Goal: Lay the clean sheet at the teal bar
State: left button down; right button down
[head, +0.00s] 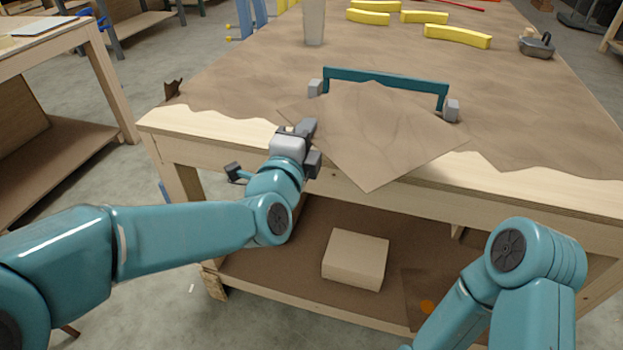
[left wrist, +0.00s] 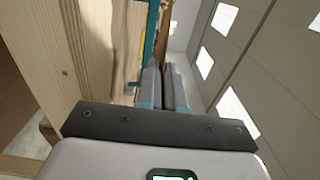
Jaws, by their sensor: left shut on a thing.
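The clean brown sheet (head: 385,140) lies turned like a diamond on the front part of the bench, its near corner over the front edge. I see no mark on it. My left gripper (head: 313,143) is shut on its left side. The teal bar (head: 385,76) stands just behind the sheet between two grey end blocks; the sheet's far corner reaches close to it. In the left wrist view the fingers (left wrist: 165,88) are together, a teal strip shows beyond them, and the sheet cannot be made out. My right arm is at lower right; its gripper is out of view.
The bench top (head: 230,80) has a brown covering with a wavy front edge. Yellow curved pieces (head: 458,36), a grey post (head: 314,22) and a grey tool (head: 537,45) stand farther back. A wooden block (head: 355,259) and a brown piece with an orange spot (head: 427,306) lie on the lower shelf.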

pick_arm(q)
notch_tip(320, 180, down, 9)
jog(key=b, duration=0.1)
jog(key=shift+r+b, duration=0.15)
jog(key=shift+b, duration=0.15)
jog(key=c, duration=1.3)
grip_release()
jog(key=shift+o, duration=0.2)
